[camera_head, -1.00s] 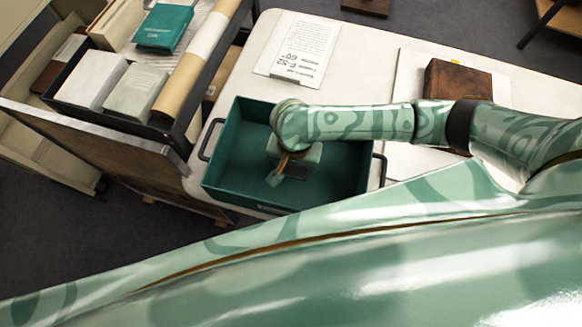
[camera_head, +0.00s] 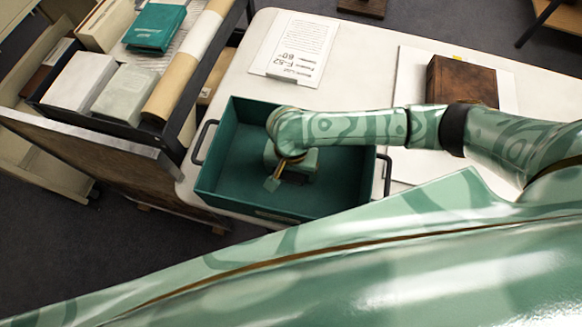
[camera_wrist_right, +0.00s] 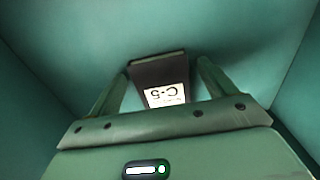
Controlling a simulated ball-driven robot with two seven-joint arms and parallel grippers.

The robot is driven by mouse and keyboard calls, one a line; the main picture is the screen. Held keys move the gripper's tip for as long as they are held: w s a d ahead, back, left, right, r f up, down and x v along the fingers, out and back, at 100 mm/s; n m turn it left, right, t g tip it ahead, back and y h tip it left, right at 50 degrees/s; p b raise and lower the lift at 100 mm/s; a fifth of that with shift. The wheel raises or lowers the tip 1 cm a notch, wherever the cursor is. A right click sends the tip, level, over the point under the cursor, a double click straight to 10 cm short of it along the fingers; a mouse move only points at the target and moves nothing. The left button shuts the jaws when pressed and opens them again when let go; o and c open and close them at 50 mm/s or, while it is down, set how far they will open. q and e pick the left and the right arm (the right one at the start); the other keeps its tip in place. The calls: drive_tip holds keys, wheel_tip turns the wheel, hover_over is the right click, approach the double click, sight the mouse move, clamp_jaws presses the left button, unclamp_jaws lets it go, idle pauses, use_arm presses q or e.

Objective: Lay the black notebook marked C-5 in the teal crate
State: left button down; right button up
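The teal crate (camera_head: 240,165) stands on the white table, and its inside walls fill the right wrist view. My right gripper (camera_head: 283,181) is inside the crate, reaching down. The black notebook (camera_wrist_right: 158,74) with the white C-5 label is between its two fingers in the wrist view. The fingers stand apart, with a gap visible on the right side, so the gripper looks open around the notebook. The notebook appears to be at the crate floor. In the head view only a dark bit of it shows beside the gripper. My left gripper is not in view.
A printed sheet (camera_head: 293,50) lies on the table behind the crate. A brown box (camera_head: 462,80) rests on a white board to the right. A cart on the left holds grey boxes (camera_head: 80,82), a teal book (camera_head: 155,26) and a long tan roll (camera_head: 188,65).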

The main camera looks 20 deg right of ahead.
sight(291, 174)
wheel_tip(291, 174, up, 12)
drive_tip(key=p, duration=0.7)
drive_tip(key=shift+r, duration=0.15)
